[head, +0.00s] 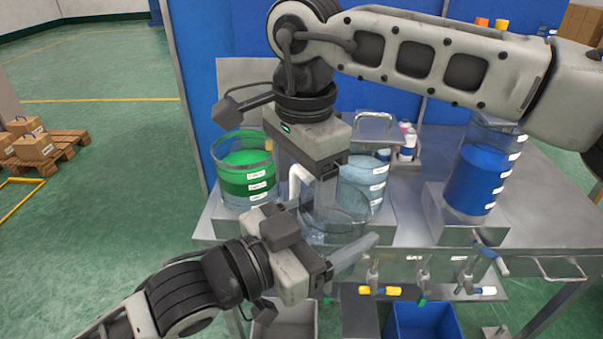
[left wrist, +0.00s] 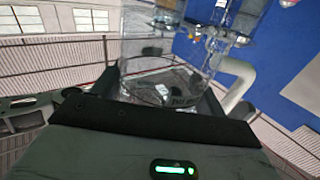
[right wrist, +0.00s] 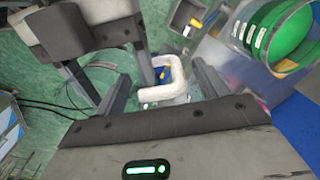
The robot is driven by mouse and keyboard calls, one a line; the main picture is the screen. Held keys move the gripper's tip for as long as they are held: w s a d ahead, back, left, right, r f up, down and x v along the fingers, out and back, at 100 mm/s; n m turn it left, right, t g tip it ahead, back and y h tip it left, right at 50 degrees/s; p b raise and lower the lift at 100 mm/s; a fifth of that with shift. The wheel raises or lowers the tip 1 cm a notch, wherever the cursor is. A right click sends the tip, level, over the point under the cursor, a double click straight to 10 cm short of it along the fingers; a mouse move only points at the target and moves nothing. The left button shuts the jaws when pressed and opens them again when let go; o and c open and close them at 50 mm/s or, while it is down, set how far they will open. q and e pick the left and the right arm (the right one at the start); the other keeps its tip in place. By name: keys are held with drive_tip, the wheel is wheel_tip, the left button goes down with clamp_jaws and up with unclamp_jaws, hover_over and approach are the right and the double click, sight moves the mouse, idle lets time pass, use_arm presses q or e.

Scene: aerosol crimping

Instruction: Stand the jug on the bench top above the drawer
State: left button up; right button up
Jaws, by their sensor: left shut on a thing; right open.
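The jug (head: 335,218) is clear, with a white handle (head: 297,178) on its left side in the head view. My left gripper (head: 340,232) is shut on the jug's body and holds it at the bench's front edge. The jug also shows between the fingers in the left wrist view (left wrist: 165,75). My right gripper (head: 306,182) is open and points down at the handle. In the right wrist view the handle (right wrist: 163,82) lies between its fingers; contact cannot be told. The bench top (head: 545,205) is bare at right, above a front pull (head: 563,274) that looks like the drawer's.
A green-filled vessel (head: 247,172), a pale-blue one (head: 365,180) and a blue one (head: 474,180) stand on metal blocks. Taps (head: 470,270) jut out along the bench front. A blue bin (head: 425,320) is below. Small bottles (head: 407,145) stand behind.

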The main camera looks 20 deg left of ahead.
drive_tip(key=c, duration=0.9)
use_arm(q)
drive_tip(key=o, duration=1.5)
use_arm(e)
drive_tip(key=shift+c, duration=0.8)
